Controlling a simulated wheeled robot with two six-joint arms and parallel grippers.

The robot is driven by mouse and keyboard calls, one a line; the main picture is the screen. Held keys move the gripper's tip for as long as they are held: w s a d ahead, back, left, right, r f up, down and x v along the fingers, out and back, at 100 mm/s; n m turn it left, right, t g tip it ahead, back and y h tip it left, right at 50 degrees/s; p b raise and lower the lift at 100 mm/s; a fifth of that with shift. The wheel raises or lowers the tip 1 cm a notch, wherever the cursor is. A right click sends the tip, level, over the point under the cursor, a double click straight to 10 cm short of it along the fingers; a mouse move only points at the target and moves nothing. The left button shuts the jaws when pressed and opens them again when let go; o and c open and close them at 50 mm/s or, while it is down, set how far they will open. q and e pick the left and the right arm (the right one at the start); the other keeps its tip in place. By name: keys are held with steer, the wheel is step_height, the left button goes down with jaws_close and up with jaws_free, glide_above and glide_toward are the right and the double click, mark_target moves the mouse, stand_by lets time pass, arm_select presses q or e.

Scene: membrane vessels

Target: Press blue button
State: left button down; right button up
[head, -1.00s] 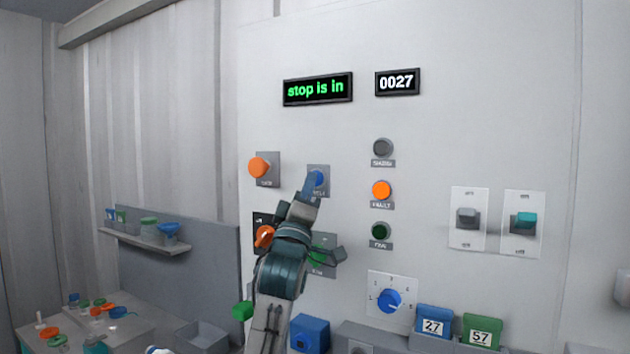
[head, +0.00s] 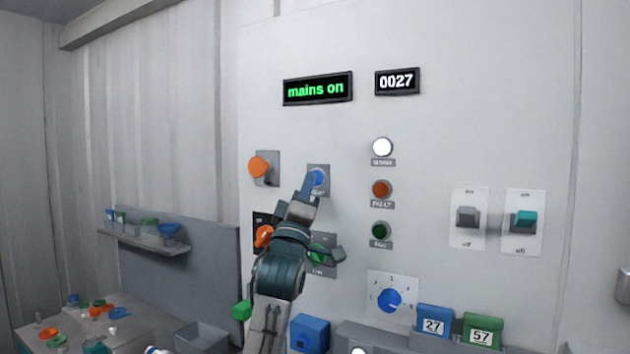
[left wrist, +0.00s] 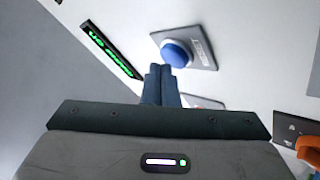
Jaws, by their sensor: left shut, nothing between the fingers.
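The blue button (head: 320,176) sits on a grey plate on the white panel. It also shows in the left wrist view (left wrist: 176,53), round and domed on its plate. My left gripper (head: 311,184) is shut and empty, its fingertips at the lower edge of the blue button. In the left wrist view my two fingers (left wrist: 160,70) lie side by side, with their tips at the button's rim; I cannot tell whether they touch it. The display (head: 318,89) above reads "mains on". My right gripper is not in view.
An orange knob (head: 259,167) stands out left of the button. The white lamp (head: 382,147) is bright; the orange lamp (head: 381,189) and green lamp (head: 381,232) look dark. My left arm partly covers an orange switch (head: 264,236) and a green button (head: 318,254). Two rocker switches (head: 468,217) (head: 523,221) are at right.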

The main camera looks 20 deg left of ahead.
arm_select(q)
steer(key=shift+s, duration=0.35)
steer(key=shift+s+a+b, duration=0.15)
steer(key=shift+s+b, duration=0.1)
steer(key=shift+s, duration=1)
steer(key=shift+s+a+b, duration=0.1)
steer(key=shift+s+b, duration=0.15)
steer(key=shift+s, duration=1)
